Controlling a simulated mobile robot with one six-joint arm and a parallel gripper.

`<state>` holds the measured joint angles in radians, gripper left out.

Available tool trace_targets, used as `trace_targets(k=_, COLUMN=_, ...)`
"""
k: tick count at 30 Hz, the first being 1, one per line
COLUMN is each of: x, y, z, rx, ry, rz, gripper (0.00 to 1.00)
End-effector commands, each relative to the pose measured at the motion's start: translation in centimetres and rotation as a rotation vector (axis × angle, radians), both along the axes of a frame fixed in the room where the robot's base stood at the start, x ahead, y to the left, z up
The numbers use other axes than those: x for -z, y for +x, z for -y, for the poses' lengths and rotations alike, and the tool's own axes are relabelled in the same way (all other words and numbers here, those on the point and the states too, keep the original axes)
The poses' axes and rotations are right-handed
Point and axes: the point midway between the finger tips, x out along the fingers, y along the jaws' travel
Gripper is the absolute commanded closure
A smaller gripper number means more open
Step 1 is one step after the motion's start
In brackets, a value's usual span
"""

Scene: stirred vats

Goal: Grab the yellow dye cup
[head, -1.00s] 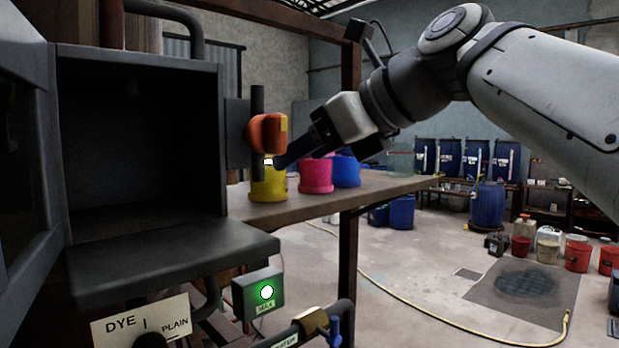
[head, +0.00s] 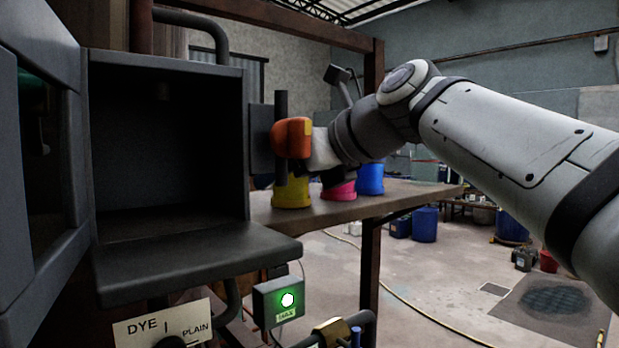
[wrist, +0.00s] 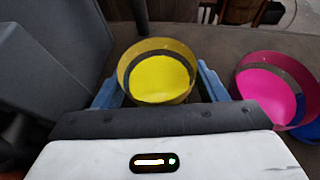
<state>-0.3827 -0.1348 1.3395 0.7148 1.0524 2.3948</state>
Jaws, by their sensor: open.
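The yellow dye cup (head: 292,194) stands upright on the wooden bench in the head view, close to the right side of the dark box. In the wrist view the cup (wrist: 157,56) is seen from above, with bright yellow dye inside. My gripper (wrist: 158,80) is open, with one blue finger on the left and one on the right of the cup. I cannot tell whether either finger touches it. In the head view the fingers are mostly hidden by the orange handle and the wrist.
A pink cup (head: 340,189) and a blue cup (head: 370,179) stand right of the yellow one. The pink cup (wrist: 268,88) is near my right finger. A dark open box (head: 170,235) and an orange handle (head: 293,138) crowd the left side. The bench (head: 415,190) is clear farther right.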

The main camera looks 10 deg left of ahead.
Motion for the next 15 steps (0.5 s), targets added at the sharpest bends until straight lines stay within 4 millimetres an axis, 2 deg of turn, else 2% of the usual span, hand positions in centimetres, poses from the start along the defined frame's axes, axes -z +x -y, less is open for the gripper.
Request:
trace_targets(k=2, x=-0.01, y=0.0, z=0.05, rx=0.001, ry=0.0, rz=0.0, gripper=0.34)
trace_targets(k=15, x=-0.03, y=0.02, z=0.12, rx=0.002, ry=0.0, rz=0.001, gripper=0.7)
